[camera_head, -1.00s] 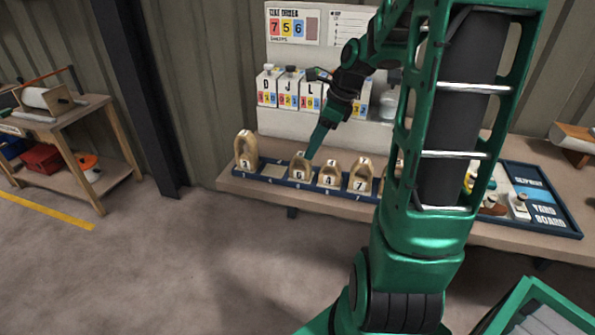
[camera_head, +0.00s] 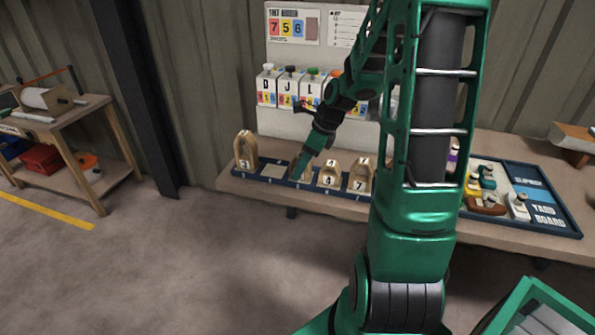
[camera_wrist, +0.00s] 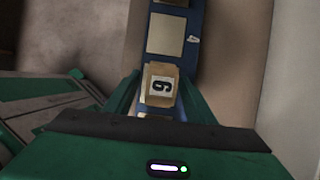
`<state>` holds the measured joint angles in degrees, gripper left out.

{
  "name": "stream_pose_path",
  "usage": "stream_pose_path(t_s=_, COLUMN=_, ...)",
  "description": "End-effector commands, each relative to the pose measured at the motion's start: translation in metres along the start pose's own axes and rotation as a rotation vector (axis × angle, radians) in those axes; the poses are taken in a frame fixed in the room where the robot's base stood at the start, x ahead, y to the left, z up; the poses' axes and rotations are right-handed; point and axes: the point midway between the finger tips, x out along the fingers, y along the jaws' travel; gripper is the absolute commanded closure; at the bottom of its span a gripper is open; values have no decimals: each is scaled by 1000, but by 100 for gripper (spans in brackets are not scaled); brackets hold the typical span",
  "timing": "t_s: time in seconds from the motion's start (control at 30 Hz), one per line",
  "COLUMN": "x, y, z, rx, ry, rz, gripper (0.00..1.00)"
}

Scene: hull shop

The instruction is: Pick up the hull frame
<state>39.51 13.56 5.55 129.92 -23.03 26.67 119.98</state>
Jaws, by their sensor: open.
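A wooden hull frame (camera_wrist: 161,69) with a white number label, reading 6 or 9 from this angle, stands in the blue rack (camera_head: 240,177) on the bench. In the wrist view it sits between the two green fingers of my gripper (camera_wrist: 158,88), which are open on either side of it. I cannot tell whether they touch it. In the head view my gripper (camera_head: 299,172) reaches down over this frame and hides most of it. Other arched hull frames stand in the rack: one labelled 3 (camera_head: 246,146), one labelled 4 (camera_head: 329,172) and one labelled 7 (camera_head: 361,174).
An empty pale slot (camera_head: 272,171) lies left of the gripper. A tray marked Yard Board (camera_head: 547,205) is on the right. A wooden side table (camera_head: 75,110) stands left, with open floor between.

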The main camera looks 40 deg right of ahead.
Motion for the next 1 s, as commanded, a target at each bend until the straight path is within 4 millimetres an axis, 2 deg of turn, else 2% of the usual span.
stream_pose_path(t_s=0.1, x=8, y=0, z=0, rx=0, ry=1, rz=1, gripper=50)
stream_pose_path(t_s=0.33, x=9, y=0, z=0, rx=0, ry=1, rz=0, gripper=50)
stream_pose_path(t_s=0.37, x=9, y=0, z=0, rx=0, ry=1, rz=0, gripper=55)
stream_pose_path(t_s=0.53, x=9, y=0, z=0, rx=0, ry=1, rz=0, gripper=95)
stream_pose_path(t_s=0.87, x=8, y=0, z=0, rx=0, ry=0, rz=-1, gripper=97)
stream_pose_path(t_s=1.0, x=2, y=0, z=3, rx=-1, ry=0, rz=-3, gripper=97)
